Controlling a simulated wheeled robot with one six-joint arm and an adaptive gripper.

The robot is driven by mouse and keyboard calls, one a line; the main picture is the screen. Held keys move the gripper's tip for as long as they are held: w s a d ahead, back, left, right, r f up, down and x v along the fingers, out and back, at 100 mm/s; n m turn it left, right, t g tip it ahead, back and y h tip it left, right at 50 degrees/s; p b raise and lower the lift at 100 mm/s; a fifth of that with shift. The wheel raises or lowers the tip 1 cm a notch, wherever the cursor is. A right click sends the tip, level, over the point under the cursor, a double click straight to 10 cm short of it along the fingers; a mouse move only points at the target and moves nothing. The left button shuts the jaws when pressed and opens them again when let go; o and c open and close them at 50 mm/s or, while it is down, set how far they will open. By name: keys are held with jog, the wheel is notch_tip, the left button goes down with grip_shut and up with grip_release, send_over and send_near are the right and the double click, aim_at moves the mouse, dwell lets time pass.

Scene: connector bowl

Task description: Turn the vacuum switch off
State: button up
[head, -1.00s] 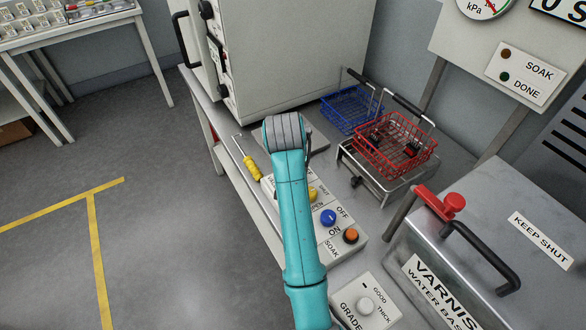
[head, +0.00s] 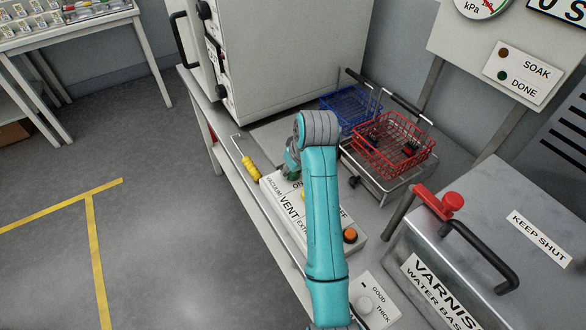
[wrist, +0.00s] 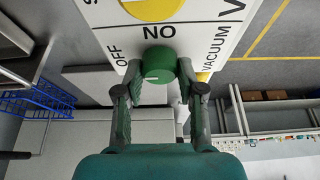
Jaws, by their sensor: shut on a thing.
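The vacuum switch is a green round knob (wrist: 160,62) on a white control panel (wrist: 205,40). In the wrist view, the word VACUUM is to its right, ON (upside down) above it, and OFF to its left. My gripper (wrist: 160,68) is shut on the knob, one finger on each side. I cannot tell for sure which label the knob points to. In the head view, my gripper (head: 292,163) is at the far end of the panel (head: 272,195), left of my arm, which hides much of the panel.
A yellow knob (wrist: 152,8) is beside the switch. An orange button (head: 350,236) is at the panel's near end. A yellow-handled tool (head: 251,168) lies left of the panel. Blue (head: 352,108) and red (head: 395,145) wire baskets stand to the right, and a large grey cabinet (head: 290,55) stands behind.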

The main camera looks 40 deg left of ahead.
dwell(0.3)
jog(key=o, duration=1.1)
jog(key=shift+o, duration=0.2)
jog(key=v, duration=0.7)
jog(key=shift+r, duration=0.2)
jog(key=shift+d, duration=0.1)
